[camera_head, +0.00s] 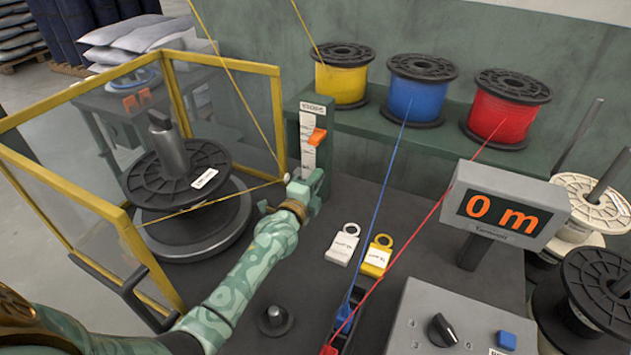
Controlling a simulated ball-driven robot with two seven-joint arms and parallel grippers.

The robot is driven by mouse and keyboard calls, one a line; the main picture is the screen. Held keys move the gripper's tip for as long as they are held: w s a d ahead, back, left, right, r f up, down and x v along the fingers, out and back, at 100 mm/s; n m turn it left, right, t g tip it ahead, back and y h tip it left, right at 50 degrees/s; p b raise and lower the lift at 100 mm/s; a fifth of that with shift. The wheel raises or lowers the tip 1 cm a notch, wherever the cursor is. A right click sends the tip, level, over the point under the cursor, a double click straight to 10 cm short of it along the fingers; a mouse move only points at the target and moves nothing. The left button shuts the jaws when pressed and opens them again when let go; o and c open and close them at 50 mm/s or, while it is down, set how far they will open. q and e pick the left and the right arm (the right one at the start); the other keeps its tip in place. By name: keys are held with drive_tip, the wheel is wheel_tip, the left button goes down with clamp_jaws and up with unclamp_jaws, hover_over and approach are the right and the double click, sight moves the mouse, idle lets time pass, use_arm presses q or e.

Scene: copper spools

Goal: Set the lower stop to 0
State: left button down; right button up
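A narrow upright scale (307,160) with a white graduated face stands left of the spool shelf. An orange stop (317,137) sits on its upper half. I cannot make out a separate lower stop; the bottom of the scale is hidden behind my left gripper (308,184). That gripper is at the foot of the scale, below the orange stop and apart from it. Its fingers are too small and overlapped to show whether they are open or what they touch. My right gripper is out of view.
A yellow-framed clear guard (108,213) surrounds a black spool (176,180) at left. Yellow (341,85), blue (413,100) and red (503,118) wire spools sit on the shelf. Wires cross the bench. A display (504,209) reads 0 m above a control box (462,325).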

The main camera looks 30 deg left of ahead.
sight(321, 188)
use_arm(q)
wheel_tip(321, 188, down, 5)
drive_tip(key=b, duration=0.3)
drive_tip(key=shift+f, duration=0.15)
drive_tip(key=shift+s, duration=0.1)
drive_tip(key=c, duration=1.4)
unclamp_jaws()
drive_tip(key=shift+s, duration=0.15)
drive_tip(key=s+p, duration=0.2)
drive_tip(key=s, duration=0.3)
drive_tip(key=s+p, duration=0.1)
drive_tip(key=s, duration=0.3)
drive_tip(key=s+d+p, duration=0.1)
drive_tip(key=s+p, duration=0.1)
drive_tip(key=s, duration=0.3)
drive_tip(key=shift+s+r+p, duration=0.2)
drive_tip(key=shift+s+p, duration=0.1)
drive_tip(key=shift+s, duration=0.05)
drive_tip(key=shift+s+f, duration=0.15)
drive_tip(key=shift+s, duration=0.45)
